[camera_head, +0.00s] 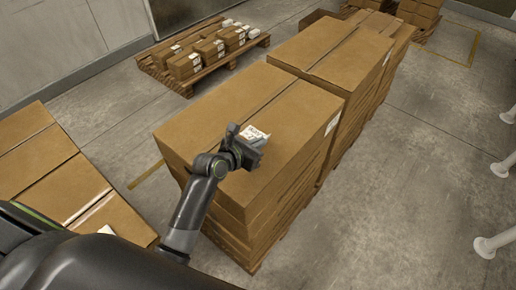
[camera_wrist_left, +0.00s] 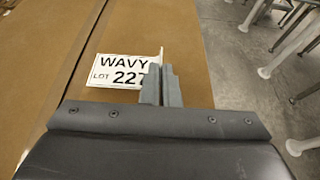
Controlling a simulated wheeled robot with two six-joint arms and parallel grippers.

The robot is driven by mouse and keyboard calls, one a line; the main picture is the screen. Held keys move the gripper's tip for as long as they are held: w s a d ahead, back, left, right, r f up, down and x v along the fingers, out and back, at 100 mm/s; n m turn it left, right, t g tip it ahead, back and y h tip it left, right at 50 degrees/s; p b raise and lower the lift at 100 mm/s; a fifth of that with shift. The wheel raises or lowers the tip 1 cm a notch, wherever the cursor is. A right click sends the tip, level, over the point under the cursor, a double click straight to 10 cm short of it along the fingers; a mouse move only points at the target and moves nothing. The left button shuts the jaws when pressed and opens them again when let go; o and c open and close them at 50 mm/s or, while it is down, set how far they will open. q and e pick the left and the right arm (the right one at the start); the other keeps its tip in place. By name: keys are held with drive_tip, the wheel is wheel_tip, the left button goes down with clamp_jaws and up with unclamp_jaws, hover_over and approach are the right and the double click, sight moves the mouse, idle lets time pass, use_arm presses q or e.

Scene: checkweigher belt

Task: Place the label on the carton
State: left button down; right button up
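My right gripper is not in view.
More stacked cartons (camera_head: 335,50) stand behind the near one. A pallet (camera_head: 205,75) with small labelled boxes is at the back left. Other cartons (camera_head: 50,170) are at the left. White posts (camera_head: 497,243) stand at the right, with clear concrete floor between.

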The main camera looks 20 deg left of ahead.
use_arm(q)
wheel_tip(320, 180, down, 4)
drive_tip(key=shift+r+b, duration=0.25)
drive_tip(key=shift+b, duration=0.05)
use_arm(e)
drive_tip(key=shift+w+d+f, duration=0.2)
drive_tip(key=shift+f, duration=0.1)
use_arm(q)
drive_tip(key=shift+f, duration=0.1)
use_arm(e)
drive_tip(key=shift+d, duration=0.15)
use_arm(q)
drive_tip(key=c, duration=1.7)
unclamp_jaws()
drive_tip(key=shift+r, duration=0.2)
drive_tip(key=v, duration=1.2)
drive_tip(key=shift+p, duration=0.35)
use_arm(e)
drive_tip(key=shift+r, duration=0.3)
